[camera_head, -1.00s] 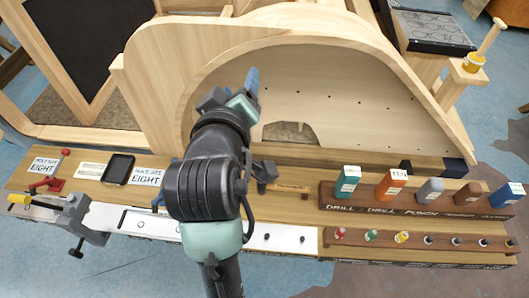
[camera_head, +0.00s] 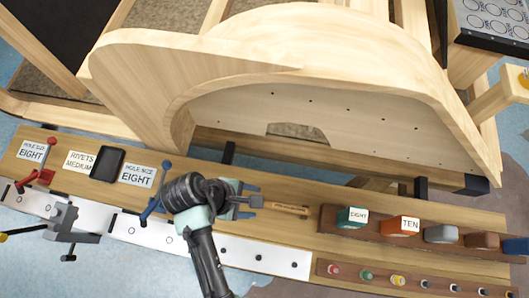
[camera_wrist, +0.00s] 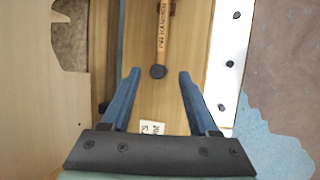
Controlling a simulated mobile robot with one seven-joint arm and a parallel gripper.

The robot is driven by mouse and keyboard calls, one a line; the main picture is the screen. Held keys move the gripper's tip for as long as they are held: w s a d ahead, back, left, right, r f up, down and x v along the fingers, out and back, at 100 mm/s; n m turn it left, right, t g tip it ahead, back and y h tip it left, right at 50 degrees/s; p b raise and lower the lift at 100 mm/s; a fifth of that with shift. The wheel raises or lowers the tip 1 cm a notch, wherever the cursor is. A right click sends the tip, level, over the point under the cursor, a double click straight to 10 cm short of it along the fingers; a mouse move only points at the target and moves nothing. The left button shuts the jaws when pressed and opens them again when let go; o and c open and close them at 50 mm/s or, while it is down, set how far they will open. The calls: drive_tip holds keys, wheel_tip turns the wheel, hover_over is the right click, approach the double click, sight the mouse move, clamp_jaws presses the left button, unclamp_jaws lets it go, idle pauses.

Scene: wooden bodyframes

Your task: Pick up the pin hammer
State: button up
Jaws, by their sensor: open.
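The pin hammer has a light wooden handle (camera_head: 291,210) with dark lettering and a small dark head. The height between fingers and hammer is hard to tell.
A rack with coloured blocks (camera_head: 351,217) stands right of the hammer. A blue-handled clamp (camera_head: 152,193) is left of my gripper. The large wooden frame (camera_head: 130,75) rises behind the bench. A white strip (camera_head: 290,262) lines the front.

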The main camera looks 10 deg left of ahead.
hover_over(273, 205)
drive_tip(key=a, duration=0.2)
drive_tip(key=f, duration=0.7)
drive_tip(key=shift+s+a, duration=0.1)
drive_tip(key=shift+s, duration=0.25)
drive_tip(key=x, duration=0.5)
drive_tip(key=shift+s, duration=0.15)
clamp_jaws()
idle(0.3)
